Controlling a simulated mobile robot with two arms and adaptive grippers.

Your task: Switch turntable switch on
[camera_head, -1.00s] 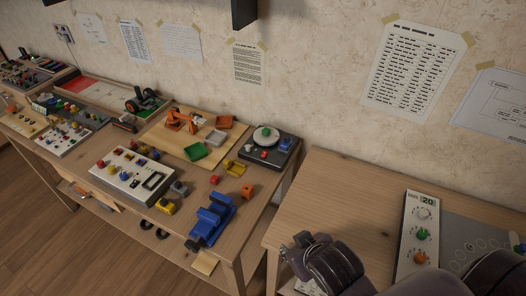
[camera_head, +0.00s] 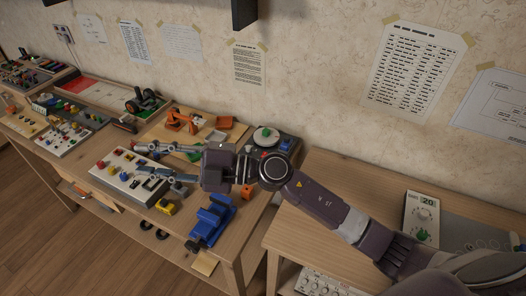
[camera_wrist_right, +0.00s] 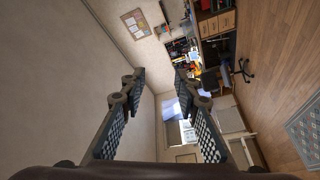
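The turntable (camera_head: 265,134) is a dark box with a pale round platter and a green piece on it, at the back right corner of the left table in the head view. A blue part (camera_head: 287,144) shows on its right side. My right wrist covers its front, and I cannot make out its switch. My right gripper (camera_head: 142,161) reaches left past the turntable, over the table, with its fingers spread apart and empty. In the right wrist view the fingers (camera_wrist_right: 158,88) are also wide apart with nothing between them. My left gripper is not in view.
A white control panel (camera_head: 113,182) lies below the gripper. A blue vise-like object (camera_head: 211,219) stands at the table's front right. A yellow block (camera_head: 164,206) lies nearby. The right table (camera_head: 330,172) has bare wood at its left and a dial box (camera_head: 422,219).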

